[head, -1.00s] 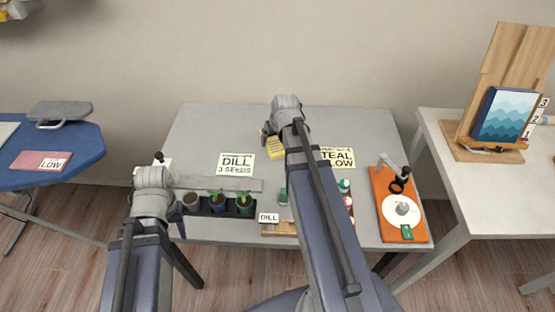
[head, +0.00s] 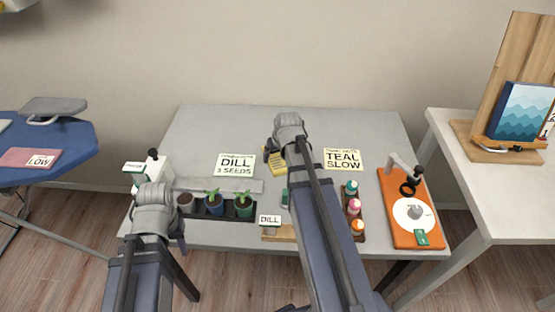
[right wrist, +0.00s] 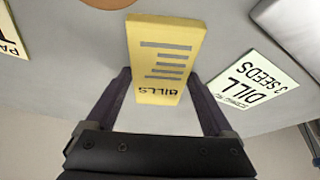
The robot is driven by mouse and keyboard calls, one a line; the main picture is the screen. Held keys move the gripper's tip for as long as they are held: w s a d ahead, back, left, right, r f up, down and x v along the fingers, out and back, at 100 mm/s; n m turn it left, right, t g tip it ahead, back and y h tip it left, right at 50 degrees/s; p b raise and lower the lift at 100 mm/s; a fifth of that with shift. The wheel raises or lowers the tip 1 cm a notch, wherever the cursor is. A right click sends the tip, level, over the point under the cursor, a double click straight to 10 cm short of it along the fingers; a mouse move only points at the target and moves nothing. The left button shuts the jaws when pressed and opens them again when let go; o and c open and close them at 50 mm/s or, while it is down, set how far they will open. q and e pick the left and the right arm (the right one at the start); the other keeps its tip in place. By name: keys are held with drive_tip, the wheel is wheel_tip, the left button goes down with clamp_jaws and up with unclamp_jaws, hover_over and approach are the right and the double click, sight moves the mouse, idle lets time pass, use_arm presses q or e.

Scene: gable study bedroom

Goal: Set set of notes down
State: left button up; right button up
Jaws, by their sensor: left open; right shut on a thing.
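The set of notes is a yellow pad (head: 276,161) over the back middle of the grey table (head: 320,122). In the right wrist view it is a yellow block (right wrist: 163,50) printed with lines and the word BILLS. My right gripper (right wrist: 160,98) is shut on it, one dark finger on each side. In the head view that gripper (head: 270,150) is partly hidden by its own wrist. Whether the pad touches the table is unclear. My left gripper (head: 172,222) is open and empty near the table's front left, mostly hidden by its wrist.
A DILL card (head: 235,165) lies left of the pad and a TEAL SLOW card (head: 343,160) right of it. Potted seedlings (head: 214,202), small bottles (head: 354,207) and an orange board (head: 405,235) stand nearer the front. The table's back strip is clear.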

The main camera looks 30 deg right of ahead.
drive_tip(key=shift+f, duration=0.1)
drive_tip(key=o, duration=1.2)
drive_tip(key=p+v, duration=1.1)
drive_tip(key=v, duration=0.1)
drive_tip(key=shift+a, duration=0.1)
